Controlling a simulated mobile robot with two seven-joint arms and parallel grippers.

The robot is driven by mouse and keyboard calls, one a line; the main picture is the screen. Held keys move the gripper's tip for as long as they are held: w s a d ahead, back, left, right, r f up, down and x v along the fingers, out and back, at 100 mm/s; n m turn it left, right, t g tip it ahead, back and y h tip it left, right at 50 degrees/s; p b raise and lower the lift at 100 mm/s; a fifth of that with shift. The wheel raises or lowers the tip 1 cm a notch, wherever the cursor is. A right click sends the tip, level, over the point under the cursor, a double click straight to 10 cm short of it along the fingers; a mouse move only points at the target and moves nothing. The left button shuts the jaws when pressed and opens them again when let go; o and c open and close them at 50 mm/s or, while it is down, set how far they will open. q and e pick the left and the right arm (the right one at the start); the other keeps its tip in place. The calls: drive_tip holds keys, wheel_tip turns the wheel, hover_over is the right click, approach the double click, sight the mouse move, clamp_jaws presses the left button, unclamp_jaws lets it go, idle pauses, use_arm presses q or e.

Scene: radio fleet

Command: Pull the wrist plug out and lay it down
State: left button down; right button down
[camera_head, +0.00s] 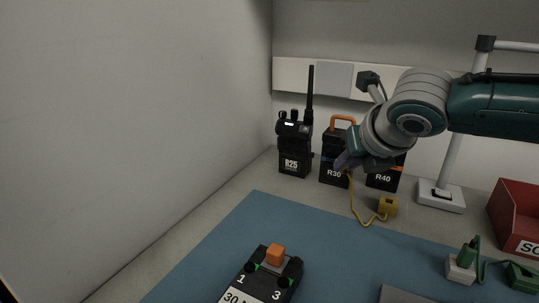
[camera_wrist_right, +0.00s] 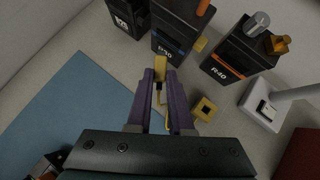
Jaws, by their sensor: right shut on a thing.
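My right gripper (camera_head: 347,164) is in front of the R30 radio in the head view. In the wrist view its purple fingers (camera_wrist_right: 160,82) are shut on a yellow plug (camera_wrist_right: 161,66), held above the bench. A yellow cord (camera_head: 354,208) hangs from the gripper and curves along the bench to a yellow block (camera_head: 388,205). In the wrist view this block (camera_wrist_right: 205,109) shows a dark square opening on top, with nothing in it. The plug is apart from the block. My left gripper is not in view.
Radios R25 (camera_head: 294,160), R30 (camera_head: 334,174) and R40 (camera_head: 384,181) stand along the back. A white stand (camera_head: 441,195) and a red bin (camera_head: 517,215) are to the right. A green plug (camera_head: 467,254) sits in a pale block. The blue mat (camera_head: 330,235) has free room.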

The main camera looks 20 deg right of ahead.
wheel_tip(320, 180, down, 5)
drive_tip(key=b, duration=0.3)
drive_tip(key=shift+s+f, duration=0.1)
drive_tip(key=shift+f, duration=0.1)
drive_tip(key=shift+f+b, duration=0.45)
drive_tip(key=shift+f, duration=0.35)
drive_tip(key=c, duration=0.7)
unclamp_jaws()
drive_tip(key=shift+c, duration=0.2)
drive_tip(key=shift+s+a+r, duration=0.1)
drive_tip(key=shift+r, duration=0.15)
drive_tip(key=p+v, duration=0.4)
drive_tip(key=v, duration=0.4)
drive_tip(key=shift+s+r, duration=0.25)
drive_tip(key=shift+s+a+r, duration=0.15)
drive_tip(key=shift+s+r, duration=0.05)
drive_tip(key=shift+s, duration=0.1)
